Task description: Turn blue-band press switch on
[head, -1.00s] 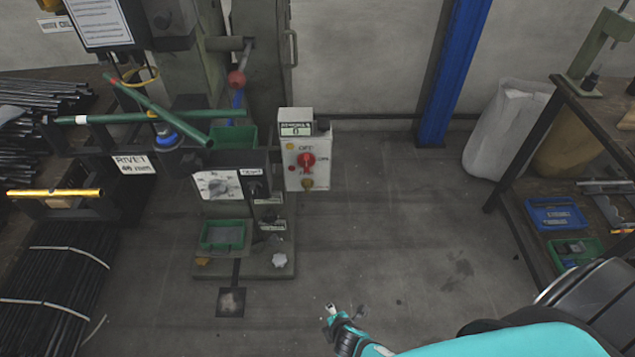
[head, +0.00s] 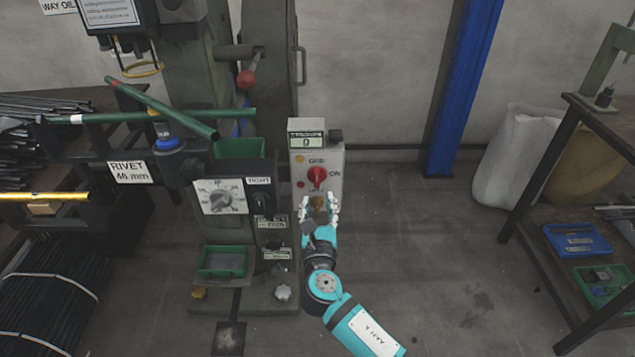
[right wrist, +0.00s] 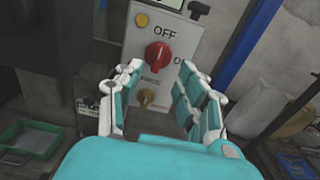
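The red rotary switch (head: 317,175) is on a pale grey control box (head: 331,158) at the press's right side. In the right wrist view the red switch (right wrist: 157,56) sits below the word OFF and left of ON; its light mark appears to be at the top, toward OFF. The blue band (head: 167,135) is on the press's left part. My right gripper (head: 319,203) is open and empty, just below and in front of the switch. Its fingers (right wrist: 161,80) stand either side, not visibly touching it. My left gripper is not in view.
A brass knob (right wrist: 146,97) is below the switch, between my fingers. A blue post (head: 460,90) and a shelf table (head: 570,110) stand to the right.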

